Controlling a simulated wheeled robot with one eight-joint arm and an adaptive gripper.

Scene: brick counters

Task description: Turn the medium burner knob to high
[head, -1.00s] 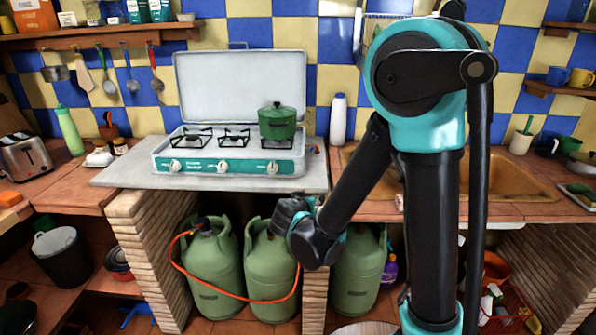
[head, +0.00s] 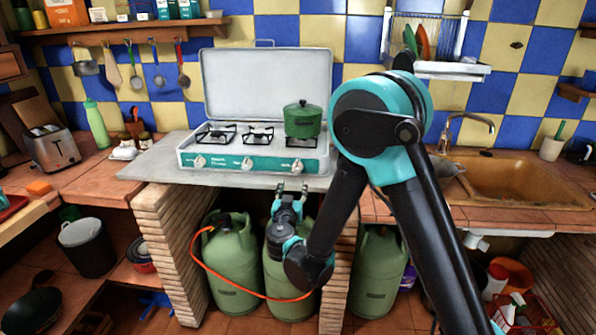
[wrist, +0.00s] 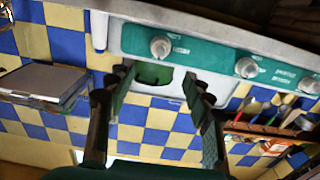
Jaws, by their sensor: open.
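The camping stove (head: 270,163) has three round white knobs on its teal front panel: a left knob (head: 199,162), a middle knob (head: 247,163) and a right knob (head: 297,166). I cannot tell by label which serves the medium burner. My gripper (head: 292,188) is open and empty, its fingers pointing up just below the right knob in the head view. The wrist view is upside down; there the right knob (wrist: 160,46) lies beyond the open fingers (wrist: 158,80), with no contact visible. The middle knob (wrist: 247,67) is farther right there.
A green pot (head: 303,120) stands on the right burner. The stove's raised lid (head: 265,85) is behind it. Below the counter are green gas bottles (head: 232,262) with an orange hose, and a brick pillar (head: 338,265). A sink (head: 510,180) is at right.

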